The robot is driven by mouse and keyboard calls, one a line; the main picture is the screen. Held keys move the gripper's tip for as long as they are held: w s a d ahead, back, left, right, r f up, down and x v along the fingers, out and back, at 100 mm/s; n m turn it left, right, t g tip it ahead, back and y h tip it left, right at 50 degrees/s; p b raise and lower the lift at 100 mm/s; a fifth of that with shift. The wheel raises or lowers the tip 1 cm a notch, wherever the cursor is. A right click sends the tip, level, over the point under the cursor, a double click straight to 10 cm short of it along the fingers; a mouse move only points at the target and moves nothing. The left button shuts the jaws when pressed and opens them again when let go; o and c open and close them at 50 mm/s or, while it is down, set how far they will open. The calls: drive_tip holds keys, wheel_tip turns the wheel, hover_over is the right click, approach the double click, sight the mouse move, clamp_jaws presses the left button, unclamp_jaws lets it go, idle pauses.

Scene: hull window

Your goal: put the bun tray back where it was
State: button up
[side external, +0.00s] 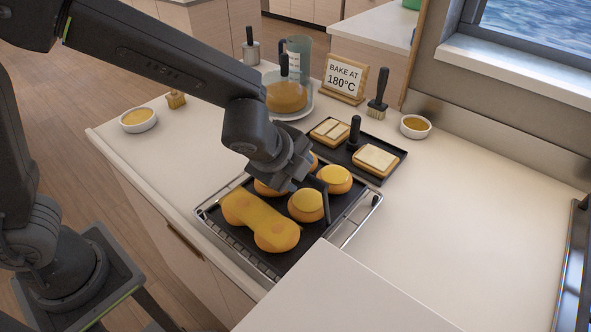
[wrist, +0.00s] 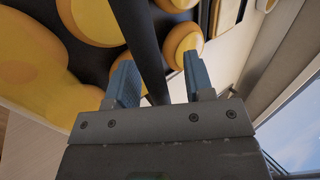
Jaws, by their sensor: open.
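The bun tray (side external: 236,237) is a dark tray with several golden round buns. It sits on a wire rack (side external: 366,213) on the counter. A yellow patch (side external: 258,218) spans two buns at the tray's front left. My gripper (side external: 300,182) is low over the tray, between the buns, and hides part of it. In the wrist view, my gripper (wrist: 160,82) is open, with a dark upright post (wrist: 150,45) between its blue fingertips. No closed grip on the post shows. The dark tray surface (wrist: 92,60) and buns also show there.
A second dark tray (side external: 378,178) with square pastries and a post stands just behind. A bowl (side external: 415,126), brush (side external: 377,95), sign (side external: 343,78) and domed plate (side external: 287,98) stand farther back. A pale panel (side external: 345,290) covers the front foreground. The right counter is clear.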

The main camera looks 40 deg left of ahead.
drive_tip(key=v, duration=1.1)
drive_tip(key=s+a+n+g, duration=0.1)
drive_tip(key=s+a+n, duration=1)
drive_tip(key=n, duration=0.7)
drive_tip(key=shift+a+r, duration=0.5)
drive_tip(key=shift+a, duration=1.4)
drive_tip(key=shift+s, duration=0.1)
